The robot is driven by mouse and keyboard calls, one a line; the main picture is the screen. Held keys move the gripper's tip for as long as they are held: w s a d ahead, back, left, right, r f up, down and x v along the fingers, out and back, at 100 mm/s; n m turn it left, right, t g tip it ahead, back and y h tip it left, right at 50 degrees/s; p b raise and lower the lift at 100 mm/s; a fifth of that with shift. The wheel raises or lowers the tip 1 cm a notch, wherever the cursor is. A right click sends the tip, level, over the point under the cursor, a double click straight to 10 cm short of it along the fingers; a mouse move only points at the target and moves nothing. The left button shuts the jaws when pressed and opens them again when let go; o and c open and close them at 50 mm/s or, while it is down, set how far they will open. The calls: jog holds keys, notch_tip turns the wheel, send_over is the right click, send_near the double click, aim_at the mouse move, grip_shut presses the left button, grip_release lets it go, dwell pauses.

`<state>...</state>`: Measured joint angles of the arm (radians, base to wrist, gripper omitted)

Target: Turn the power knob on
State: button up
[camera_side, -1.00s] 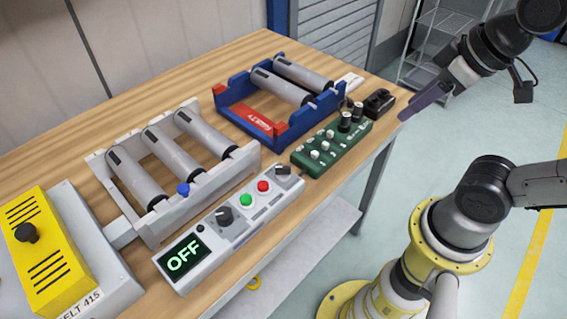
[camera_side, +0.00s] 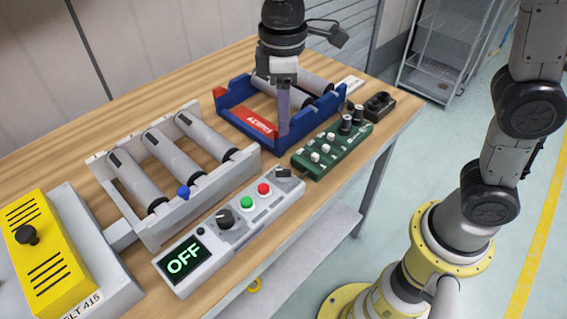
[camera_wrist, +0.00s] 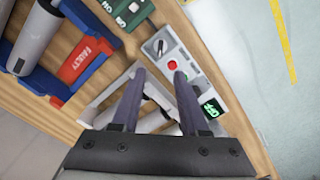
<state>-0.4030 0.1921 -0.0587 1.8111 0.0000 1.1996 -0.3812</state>
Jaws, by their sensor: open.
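A light grey control panel (camera_side: 190,277) lies along the table's front edge. Its display (camera_side: 184,259) reads OFF in green. A dark round knob (camera_side: 225,218) stands beside the display. A second dark knob (camera_side: 283,173) is at the panel's far end and also shows in the wrist view (camera_wrist: 160,47). I cannot tell from labels which is the power knob. My gripper (camera_side: 284,130) points down above the blue roller frame's near side, apart from the panel. In the wrist view its fingers (camera_wrist: 160,75) are spread and empty, and hide part of the panel.
Between the panel's knobs sit a green button (camera_side: 246,202) and a red button (camera_side: 264,188). A grey roller frame (camera_side: 205,193), a blue roller frame (camera_side: 304,134), a green switch box (camera_side: 343,153) and a yellow box (camera_side: 65,270) stand nearby.

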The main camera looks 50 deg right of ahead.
aim_at(284, 170)
notch_tip(284, 170, down, 14)
jog(key=shift+r, duration=0.2)
dwell(0.4)
grip_shut()
